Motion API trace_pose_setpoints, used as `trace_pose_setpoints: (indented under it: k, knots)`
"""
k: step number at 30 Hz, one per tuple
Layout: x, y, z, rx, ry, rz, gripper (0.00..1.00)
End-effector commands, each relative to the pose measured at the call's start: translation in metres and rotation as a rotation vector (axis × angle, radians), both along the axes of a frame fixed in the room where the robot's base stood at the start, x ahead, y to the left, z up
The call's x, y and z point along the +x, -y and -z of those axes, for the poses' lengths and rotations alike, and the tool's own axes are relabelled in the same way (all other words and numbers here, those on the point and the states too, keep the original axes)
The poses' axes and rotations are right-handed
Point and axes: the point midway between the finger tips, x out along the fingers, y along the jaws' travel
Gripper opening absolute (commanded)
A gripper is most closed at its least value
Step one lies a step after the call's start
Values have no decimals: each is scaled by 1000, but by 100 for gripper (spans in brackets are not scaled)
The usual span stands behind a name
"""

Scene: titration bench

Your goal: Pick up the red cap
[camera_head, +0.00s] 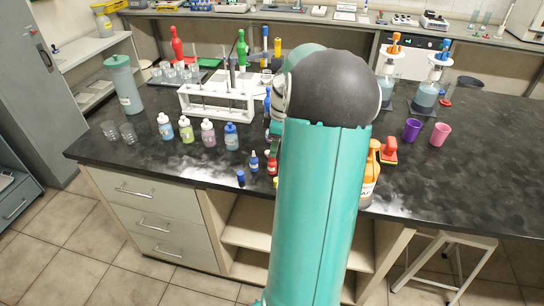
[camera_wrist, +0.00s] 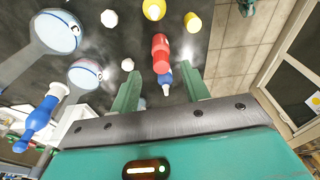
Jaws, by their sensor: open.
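In the head view a small red bottle-like item (camera_head: 272,164) stands near the bench's front edge, beside my arm. My gripper (camera_wrist: 160,76) is open, its two green fingers apart. In the head view my arm hides the gripper.
A small blue bottle (camera_head: 254,161) and a blue cap (camera_head: 240,178) are left of the red item. Yellow items (camera_wrist: 192,22) lie close by in the wrist view. Several capped bottles (camera_head: 208,133) and a white rack (camera_head: 217,103) stand behind. An orange bottle (camera_head: 369,180) stands right of my arm.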

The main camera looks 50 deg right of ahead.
Motion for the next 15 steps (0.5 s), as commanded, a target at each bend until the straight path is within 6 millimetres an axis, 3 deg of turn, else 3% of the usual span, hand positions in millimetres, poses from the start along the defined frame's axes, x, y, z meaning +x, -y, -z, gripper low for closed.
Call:
trace_pose_setpoints:
  k: [6,14,15]
  knots:
    - [4,-5,30,3,-1,0,46]
    - [5,-5,32,0,0,0,46]
    - [5,-5,32,0,0,0,38]
